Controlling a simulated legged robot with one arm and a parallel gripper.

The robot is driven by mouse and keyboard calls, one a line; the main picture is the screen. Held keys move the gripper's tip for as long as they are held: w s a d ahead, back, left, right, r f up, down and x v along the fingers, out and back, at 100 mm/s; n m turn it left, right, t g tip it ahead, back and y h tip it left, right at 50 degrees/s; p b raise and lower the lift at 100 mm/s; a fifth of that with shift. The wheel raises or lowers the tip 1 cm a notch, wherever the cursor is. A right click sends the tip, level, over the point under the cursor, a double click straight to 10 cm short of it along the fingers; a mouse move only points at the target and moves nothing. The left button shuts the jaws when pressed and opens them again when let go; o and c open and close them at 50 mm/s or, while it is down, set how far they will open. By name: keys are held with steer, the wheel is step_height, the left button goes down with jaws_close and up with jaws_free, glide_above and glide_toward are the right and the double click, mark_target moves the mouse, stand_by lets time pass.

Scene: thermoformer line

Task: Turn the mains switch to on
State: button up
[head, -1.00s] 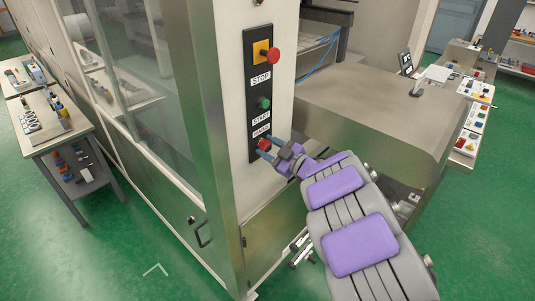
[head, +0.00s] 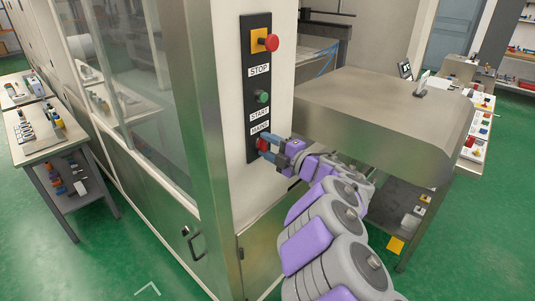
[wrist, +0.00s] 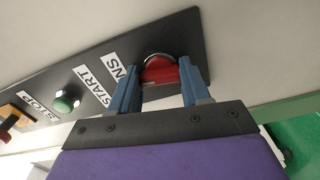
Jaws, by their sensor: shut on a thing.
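The mains switch (head: 263,144) is a red knob at the bottom of a black control panel (head: 252,74), under the MAINS label. It also shows in the wrist view as a red knob (wrist: 160,70) with a round metal-coloured rim. My gripper (head: 269,146) is at the switch, its two blue fingers on either side of the red knob. In the wrist view my gripper (wrist: 157,82) is shut on the knob. The fingers hide part of it, and the direction it points cannot be told.
Above the switch are a green START button (head: 262,97) and a red STOP button (head: 271,42) on a yellow base. A steel machine housing (head: 380,110) stands to the right. A workbench (head: 50,150) with tools stands at the left. Green floor is clear between.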

steer(key=shift+s+f+n+b, duration=0.1)
steer(key=shift+f+n+b, duration=0.45)
steer(key=shift+n, duration=0.25)
steer(key=shift+r, duration=0.15)
steer(key=o, duration=1)
steer(key=shift+r, duration=0.1)
steer(key=shift+o, duration=0.3)
steer(key=shift+r, duration=0.15)
